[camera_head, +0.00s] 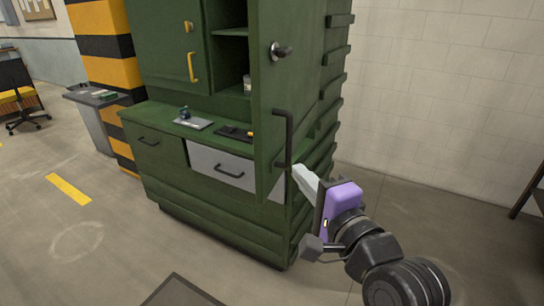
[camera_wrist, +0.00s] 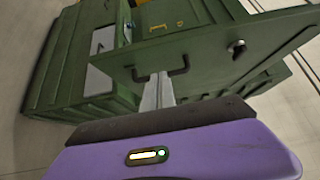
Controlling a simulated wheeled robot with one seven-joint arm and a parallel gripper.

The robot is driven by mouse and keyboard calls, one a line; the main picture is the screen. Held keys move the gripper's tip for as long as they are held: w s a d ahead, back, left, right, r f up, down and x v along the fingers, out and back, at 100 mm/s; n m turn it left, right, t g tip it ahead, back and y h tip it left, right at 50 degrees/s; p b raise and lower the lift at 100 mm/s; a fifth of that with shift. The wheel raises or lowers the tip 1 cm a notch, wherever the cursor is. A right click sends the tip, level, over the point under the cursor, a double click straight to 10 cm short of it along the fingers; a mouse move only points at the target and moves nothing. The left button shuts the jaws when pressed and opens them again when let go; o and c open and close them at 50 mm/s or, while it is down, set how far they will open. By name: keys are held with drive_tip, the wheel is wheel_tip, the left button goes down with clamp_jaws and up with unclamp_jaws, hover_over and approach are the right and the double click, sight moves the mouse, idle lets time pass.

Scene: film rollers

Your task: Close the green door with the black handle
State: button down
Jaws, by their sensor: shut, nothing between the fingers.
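The green door (camera_head: 268,95) stands open on the right side of the green cabinet, showing a black bar handle (camera_head: 284,140) low on it and a dark round knob (camera_head: 282,50) above. In the wrist view the door (camera_wrist: 215,55) spans the upper right, with its black handle (camera_wrist: 160,72) just beyond my fingertips. My gripper (camera_head: 301,174) is purple with pale grey fingers, at the right of the door by the handle's lower end. In the wrist view my gripper's fingers (camera_wrist: 157,88) are together and empty, overlapping the handle in the picture. I cannot tell whether they touch it.
The green cabinet has another door with a yellow handle (camera_head: 193,66), a ledge holding small items (camera_head: 193,120), and a grey drawer (camera_head: 222,166). A striped pillar (camera_head: 103,45) stands at left. Open floor (camera_head: 80,240) lies in front; a pale wall (camera_head: 430,90) is right.

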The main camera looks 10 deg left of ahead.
sight(263, 148)
drive_tip(key=w+a, duration=0.2)
drive_tip(key=a, duration=0.1)
drive_tip(key=w+a, duration=0.3)
drive_tip(key=shift+w+p, duration=0.15)
drive_tip(key=shift+p, duration=0.25)
drive_tip(key=shift+w+a, duration=0.1)
drive_tip(key=shift+a, duration=0.4)
